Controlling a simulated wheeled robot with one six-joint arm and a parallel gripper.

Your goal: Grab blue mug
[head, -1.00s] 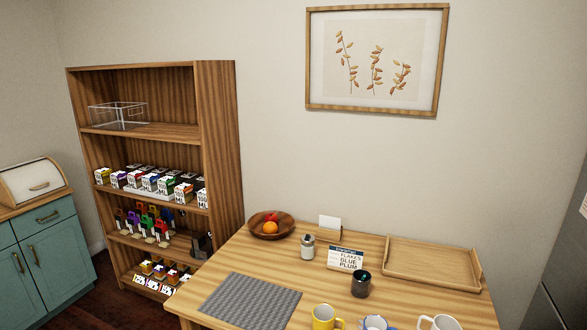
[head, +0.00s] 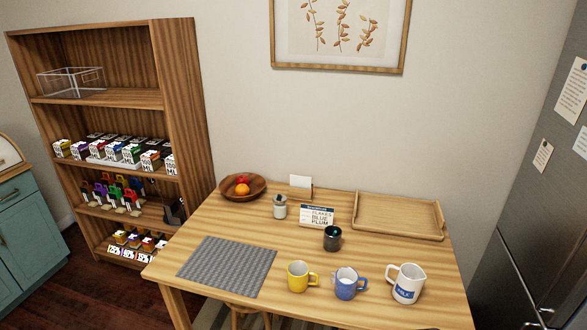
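The blue mug (head: 346,285) stands upright near the front edge of the wooden table, with its handle to the right. Its outside is blue with a pale patch, and its inside looks pale. It stands between a yellow mug (head: 298,276) on its left and a white jug (head: 406,284) with a blue label on its right. Nothing covers it. My gripper does not show in the head view.
The table (head: 215,222) also bears a grey mat (head: 228,266), a wooden tray (head: 398,216), a dark cup (head: 332,238), a small jar (head: 280,207), a sign (head: 317,215) and a fruit bowl (head: 243,187). A shelf (head: 185,100) stands left, a grey fridge (head: 530,200) right.

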